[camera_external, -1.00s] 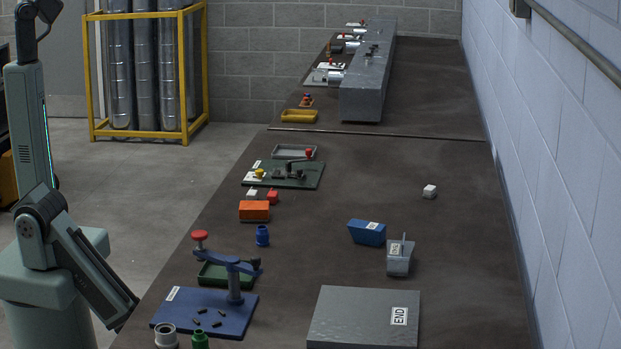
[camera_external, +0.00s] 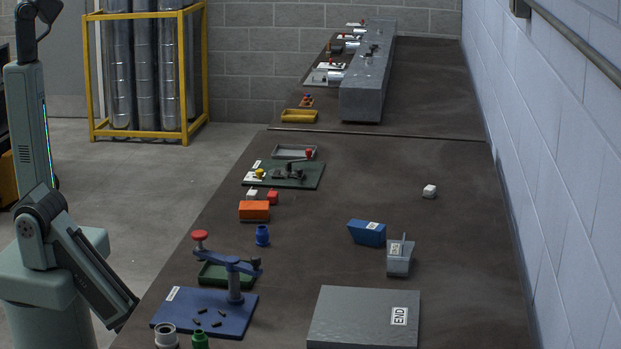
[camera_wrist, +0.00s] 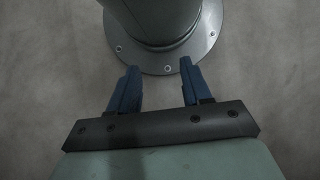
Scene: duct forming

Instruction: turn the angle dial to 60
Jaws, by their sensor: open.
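I cannot make out a dial with readable numbers in either view. A small yellow knob (camera_external: 259,173) sits on a white labelled plate at the left end of a green board (camera_external: 312,178); whether it is the angle dial I cannot tell. The board also carries a dark lever with a red ball end (camera_external: 308,153). In the wrist view my gripper (camera_wrist: 159,66) has its two blue fingers apart with nothing between them. It points down at a round grey bolted flange on the concrete floor, away from the bench. The gripper does not show in the external view.
The dark bench (camera_external: 450,240) holds a blue press board (camera_external: 205,325), a grey END block (camera_external: 360,325), a blue box (camera_external: 367,233), a grey bin (camera_external: 399,262) and an orange block (camera_external: 254,211). A long grey duct (camera_external: 365,85) lies farther back. A wall runs along the right.

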